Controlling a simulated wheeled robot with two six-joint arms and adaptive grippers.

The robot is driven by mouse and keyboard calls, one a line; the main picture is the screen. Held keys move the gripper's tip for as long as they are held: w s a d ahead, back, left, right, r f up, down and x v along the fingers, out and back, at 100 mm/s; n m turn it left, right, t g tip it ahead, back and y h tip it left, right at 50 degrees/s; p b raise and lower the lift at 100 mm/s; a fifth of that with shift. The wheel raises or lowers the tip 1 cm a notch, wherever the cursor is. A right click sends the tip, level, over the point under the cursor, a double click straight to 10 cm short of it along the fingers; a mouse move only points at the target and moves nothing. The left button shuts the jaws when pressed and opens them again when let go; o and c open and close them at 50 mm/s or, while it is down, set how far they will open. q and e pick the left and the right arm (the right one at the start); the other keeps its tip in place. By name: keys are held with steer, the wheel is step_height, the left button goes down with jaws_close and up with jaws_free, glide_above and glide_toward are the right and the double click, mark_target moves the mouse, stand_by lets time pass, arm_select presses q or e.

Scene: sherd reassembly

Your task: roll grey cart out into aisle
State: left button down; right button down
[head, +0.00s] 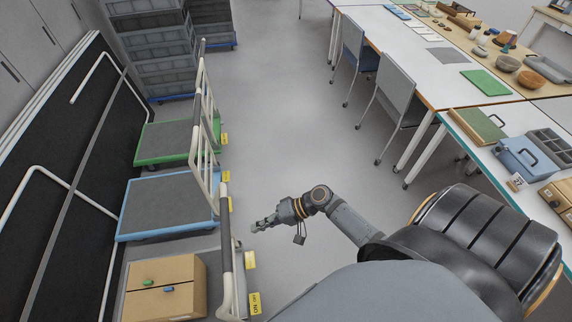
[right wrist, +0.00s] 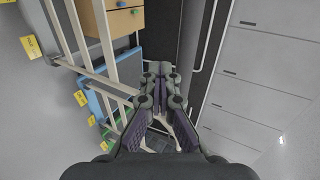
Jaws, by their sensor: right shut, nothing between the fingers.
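The grey cart (head: 203,246) stands at the lower left of the head view, nearest me in a row of carts. My left gripper is out of view.
A blue cart (head: 170,200) and a green cart (head: 165,140) stand beyond the grey one. A black panel with pale rails (head: 60,150) lines the left. Stacked grey crates (head: 155,50) stand behind. Chairs (head: 395,95) and tables edge the right. The aisle floor (head: 285,130) is clear.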

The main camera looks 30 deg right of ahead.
steer(key=s+d, duration=0.3)
steer(key=d, duration=0.5)
steer(key=shift+p, duration=0.35)
steer(key=c, duration=2.1)
jaws_free()
steer(key=o, duration=1.3)
steer(key=shift+o, duration=0.2)
steer(key=shift+s+r, duration=0.1)
